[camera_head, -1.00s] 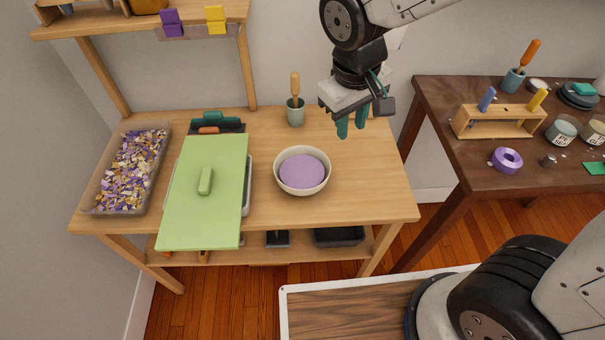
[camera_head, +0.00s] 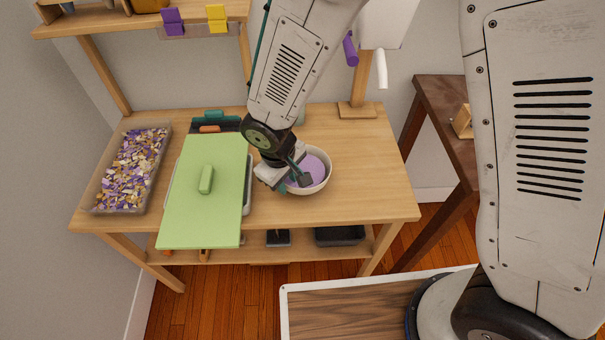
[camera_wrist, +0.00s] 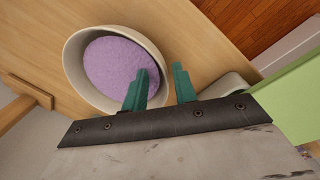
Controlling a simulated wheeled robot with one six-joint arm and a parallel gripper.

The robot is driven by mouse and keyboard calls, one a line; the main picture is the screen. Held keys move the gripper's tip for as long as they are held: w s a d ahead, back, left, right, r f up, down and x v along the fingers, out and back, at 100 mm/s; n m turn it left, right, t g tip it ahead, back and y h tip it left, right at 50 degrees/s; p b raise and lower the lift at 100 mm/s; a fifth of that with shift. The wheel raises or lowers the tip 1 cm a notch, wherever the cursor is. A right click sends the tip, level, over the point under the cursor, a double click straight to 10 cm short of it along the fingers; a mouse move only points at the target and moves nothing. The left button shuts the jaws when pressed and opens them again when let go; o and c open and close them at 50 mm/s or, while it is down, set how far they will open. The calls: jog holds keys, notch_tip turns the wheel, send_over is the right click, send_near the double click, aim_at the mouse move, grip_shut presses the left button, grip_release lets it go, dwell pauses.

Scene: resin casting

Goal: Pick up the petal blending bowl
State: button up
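The petal blending bowl is a round cream bowl (camera_head: 329,177) with purple contents, standing on the light wooden table. It also shows in the wrist view (camera_wrist: 75,49), at upper left. My gripper (camera_head: 290,186) is at the bowl's left side and hides part of it in the head view. In the wrist view my gripper (camera_wrist: 163,72) has its two teal fingers apart. One finger is over the purple contents inside the bowl, the other is outside, with the rim between them. Whether either finger touches the wall I cannot tell.
A green lid (camera_head: 205,220) with a handle covers a tray just left of the bowl. A bin of purple, white and yellow petals (camera_head: 130,170) stands at far left. The table right of the bowl (camera_head: 375,185) is clear. A dark table (camera_head: 440,110) stands further right.

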jog(key=shift+w+f, duration=0.1)
jog(key=shift+f, duration=0.65)
grip_shut()
jog(key=shift+r, duration=0.1)
